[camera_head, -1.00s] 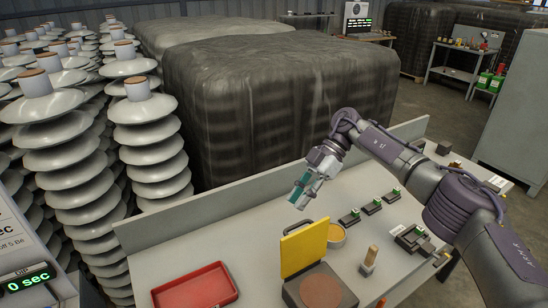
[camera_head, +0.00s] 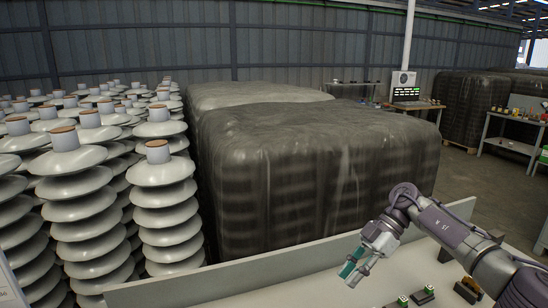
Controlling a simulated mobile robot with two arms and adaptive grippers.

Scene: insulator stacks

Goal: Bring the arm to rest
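My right arm (camera_head: 447,232) comes in from the lower right over a pale worktable (camera_head: 310,296). My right gripper (camera_head: 350,276) has teal finger pads and points down and left above the table. Its fingertips look apart, with nothing seen between them. My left gripper is not in view.
Small black-and-green devices (camera_head: 424,294) lie on the table under the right arm. A raised back edge (camera_head: 250,281) borders the table. Behind stand a dark wrapped pallet (camera_head: 315,170) and, at left, tall white insulator stacks (camera_head: 165,200). A side bench (camera_head: 510,145) stands far right.

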